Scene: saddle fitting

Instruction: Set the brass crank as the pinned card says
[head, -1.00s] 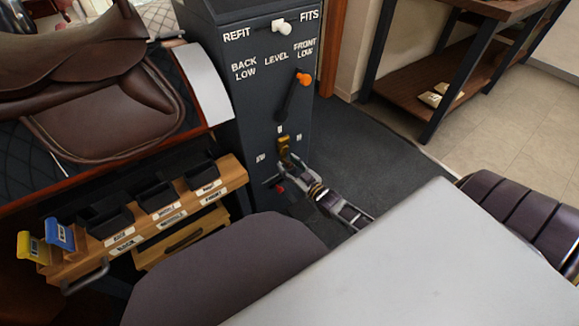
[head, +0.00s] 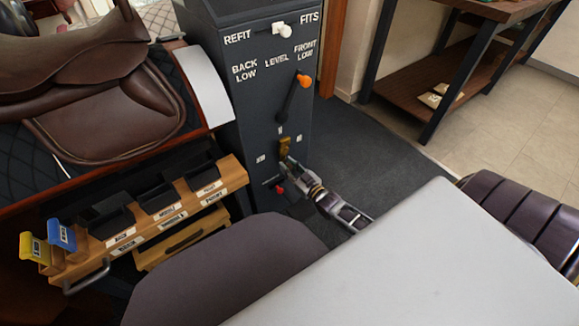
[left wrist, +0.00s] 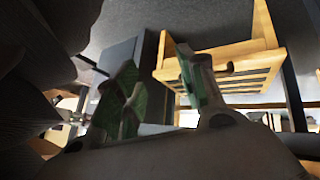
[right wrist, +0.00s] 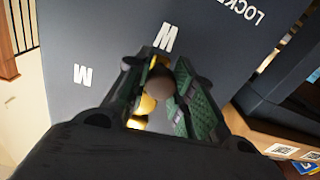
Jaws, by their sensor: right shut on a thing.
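The brass crank (head: 285,147) sits on the front of a dark grey cabinet (head: 222,130), with small white labels around it. My right gripper (head: 287,164) is at the crank. In the right wrist view, its green-padded fingers (right wrist: 163,90) are shut on the crank's round brown knob (right wrist: 161,84), with brass (right wrist: 146,104) showing below it. White M labels show on the panel beyond. My left gripper shows only in the left wrist view (left wrist: 160,95), open with an empty gap between its fingers. I cannot make out a pinned card.
An orange-tipped lever (head: 291,96) and a white-knobbed slider (head: 281,28) are higher on the cabinet. A red knob (head: 280,190) is low, near my right gripper. A wooden rack (head: 190,205) with black bins and a saddle (head: 110,90) stand left. Open floor (head: 385,150) lies right.

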